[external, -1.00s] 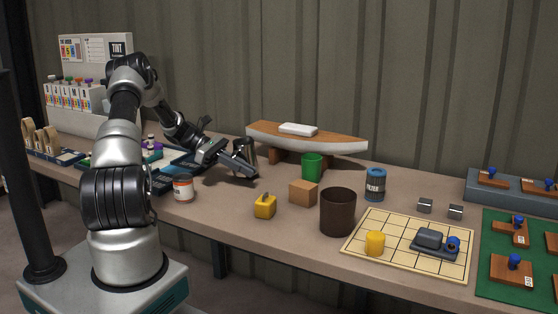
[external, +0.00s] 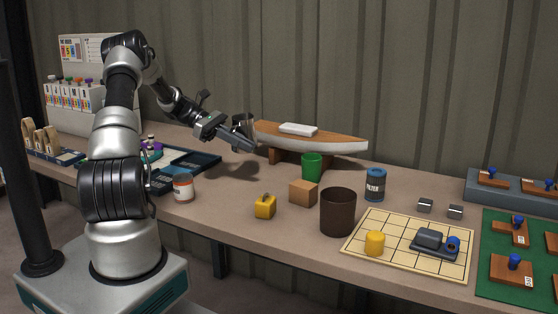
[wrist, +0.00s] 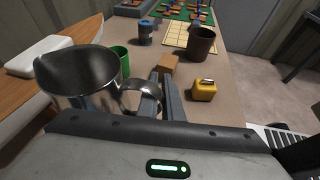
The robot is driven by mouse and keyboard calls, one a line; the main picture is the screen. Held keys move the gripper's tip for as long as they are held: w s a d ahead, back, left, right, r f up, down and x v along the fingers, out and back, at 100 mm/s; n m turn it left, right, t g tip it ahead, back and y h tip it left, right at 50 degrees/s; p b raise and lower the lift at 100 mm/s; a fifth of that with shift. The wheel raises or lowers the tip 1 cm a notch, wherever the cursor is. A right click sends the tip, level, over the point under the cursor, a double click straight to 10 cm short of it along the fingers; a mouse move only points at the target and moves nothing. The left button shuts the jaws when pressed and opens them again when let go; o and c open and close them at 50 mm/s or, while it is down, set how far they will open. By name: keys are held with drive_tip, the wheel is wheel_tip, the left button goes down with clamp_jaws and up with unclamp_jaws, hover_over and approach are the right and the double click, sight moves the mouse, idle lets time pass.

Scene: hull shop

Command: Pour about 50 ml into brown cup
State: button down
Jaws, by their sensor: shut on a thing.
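The brown cup (external: 338,212) stands upright on the bench, left of the gridded mat; in the wrist view it (wrist: 202,43) is at the upper right. My gripper (external: 244,142) is shut on a metal jug (external: 243,125) and holds it above the bench, in front of the boat hull. In the wrist view the gripper's fingers (wrist: 163,98) are at the handle of the jug (wrist: 80,82), which looks roughly upright with a wide open mouth. The jug's inside shows dark grey; I cannot tell its liquid level.
The boat hull (external: 340,143) is behind. A blue can (external: 375,185) and a gridded mat (external: 391,262) lie to the right. A labelled tin (external: 183,187) is left.

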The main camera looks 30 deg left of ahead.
drive_tip(key=s+d+m+g+p, duration=0.15)
drive_tip(key=s+d, duration=0.25)
drive_tip(key=d, duration=0.5)
drive_tip(key=s+d+m+g+p, duration=0.15)
drive_tip(key=s+d, duration=0.25)
drive_tip(key=d, duration=0.5)
drive_tip(key=s+d+r+m+g+p, duration=0.2)
drive_tip(key=s+d+g+p, duration=0.15)
drive_tip(key=s+d, duration=1.05)
drive_tip(key=s+d+f+n+t+b, duration=0.2)
drive_tip(key=s+f, duration=0.7)
drive_tip(key=shift+f+n, duration=0.25)
drive_tip(key=shift+n, duration=0.05)
drive_tip(key=shift+w+d+f+t+b, duration=0.1)
drive_tip(key=shift+w+t+b, duration=0.05)
drive_tip(key=shift+t+b, duration=0.15)
